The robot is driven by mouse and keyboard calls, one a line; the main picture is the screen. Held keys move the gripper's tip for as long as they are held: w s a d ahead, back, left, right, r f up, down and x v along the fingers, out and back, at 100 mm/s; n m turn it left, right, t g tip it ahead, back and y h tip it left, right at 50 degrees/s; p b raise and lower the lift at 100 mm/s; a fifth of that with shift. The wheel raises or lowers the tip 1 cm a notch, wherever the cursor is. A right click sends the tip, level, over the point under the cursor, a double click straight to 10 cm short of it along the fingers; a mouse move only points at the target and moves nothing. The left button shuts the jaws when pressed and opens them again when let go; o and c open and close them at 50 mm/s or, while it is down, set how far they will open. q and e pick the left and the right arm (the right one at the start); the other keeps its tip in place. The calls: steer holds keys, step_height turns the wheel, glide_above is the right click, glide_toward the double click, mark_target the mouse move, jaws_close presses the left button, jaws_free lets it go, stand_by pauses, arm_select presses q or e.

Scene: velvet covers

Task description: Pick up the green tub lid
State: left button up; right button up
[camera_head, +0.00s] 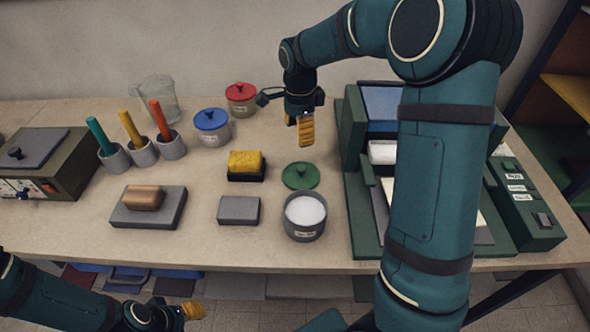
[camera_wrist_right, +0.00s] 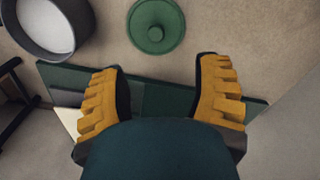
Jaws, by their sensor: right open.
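The green tub lid (camera_head: 300,176) lies flat on the table, round with a small knob on top, just behind an open grey tub (camera_head: 305,222) of white contents. In the right wrist view the lid (camera_wrist_right: 156,26) is at the top, beyond the fingertips, with the tub (camera_wrist_right: 46,28) at upper left. My right gripper (camera_head: 306,132) is above the table, behind the lid in the head view, apart from it; its yellow fingers (camera_wrist_right: 166,68) are spread and empty. My left gripper (camera_head: 193,311) is low at the front left, below the table edge, and its opening is unclear.
A yellow sponge (camera_head: 245,162) and a grey block (camera_head: 239,210) are left of the lid. Blue-lidded (camera_head: 211,122) and red-lidded (camera_head: 241,95) tubs stand behind. A green machine (camera_head: 358,185) stands close on the right. Bare table surrounds the lid.

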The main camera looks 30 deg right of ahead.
mark_target(301, 168)
step_height(301, 168, down, 8)
steer(key=shift+s+f+b, duration=0.1)
steer(key=shift+s+b, duration=0.05)
steer(key=shift+b, duration=0.7)
steer(key=f, duration=0.1)
steer(key=f+b, duration=0.1)
steer(key=f, duration=0.2)
steer(key=shift+s+d+f, duration=0.2)
steer(key=shift+s+f, duration=0.05)
steer(key=shift+s, duration=0.1)
steer(key=shift+w+f+b, duration=0.1)
steer(key=shift+f+b, duration=0.2)
steer(key=shift+f, duration=0.15)
steer(key=shift+r, duration=0.1)
jaws_close()
